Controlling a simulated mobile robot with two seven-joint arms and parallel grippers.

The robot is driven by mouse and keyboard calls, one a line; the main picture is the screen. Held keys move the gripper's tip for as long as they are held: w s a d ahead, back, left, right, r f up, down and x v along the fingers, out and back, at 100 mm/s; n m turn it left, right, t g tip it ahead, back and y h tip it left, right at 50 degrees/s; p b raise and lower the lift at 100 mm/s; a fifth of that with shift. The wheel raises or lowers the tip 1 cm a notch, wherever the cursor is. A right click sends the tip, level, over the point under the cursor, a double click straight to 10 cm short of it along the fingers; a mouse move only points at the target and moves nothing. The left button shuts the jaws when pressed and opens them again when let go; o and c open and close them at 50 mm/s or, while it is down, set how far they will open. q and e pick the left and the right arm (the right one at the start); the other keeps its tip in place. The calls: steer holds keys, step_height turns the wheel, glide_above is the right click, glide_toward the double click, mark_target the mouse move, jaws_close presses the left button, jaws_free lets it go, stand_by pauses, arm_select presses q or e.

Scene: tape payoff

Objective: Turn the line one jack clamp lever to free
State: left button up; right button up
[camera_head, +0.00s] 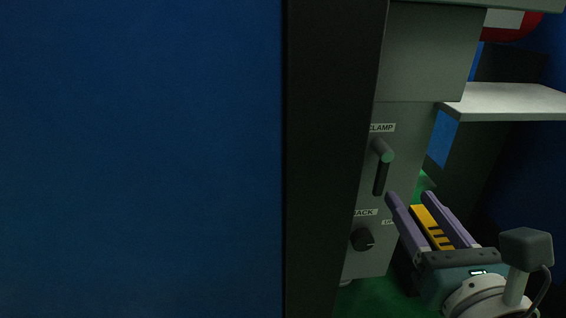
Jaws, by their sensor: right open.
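The clamp lever (381,168) is a dark handle with a greenish-grey round end, on the grey panel under a white label reading "CLAMP". The handle hangs downward from its pivot. Below it is a dark round knob (362,239) near a label reading "JACK", partly cut off by the dark post. My right gripper (408,194) is at the lower right, with two purple fingers apart and nothing between them. Its fingertips are a little below and to the right of the lever, seemingly apart from it. My left gripper is not in view.
A wide blue panel (140,160) fills the left, and a dark vertical post (328,150) hides the left edge of the grey cabinet (410,125). A white shelf (505,101) juts out at the right above my gripper. A red rounded object (518,28) is at the top right. The floor is green.

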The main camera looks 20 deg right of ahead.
mark_target(384, 172)
steer(key=shift+n+y, duration=0.3)
steer(key=shift+n, duration=0.1)
steer(key=b+x, duration=0.1)
steer(key=x, duration=0.2)
steer(key=b+x, duration=0.1)
steer(key=x, duration=0.2)
steer(key=b+x, duration=0.1)
steer(key=x, duration=0.3)
steer(key=shift+a+f, duration=0.2)
steer(key=shift+f, duration=0.1)
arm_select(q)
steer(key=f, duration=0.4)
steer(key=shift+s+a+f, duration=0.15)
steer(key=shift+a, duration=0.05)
arm_select(e)
steer(key=shift+c, duration=0.3)
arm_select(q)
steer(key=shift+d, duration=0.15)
arm_select(e)
jaws_close()
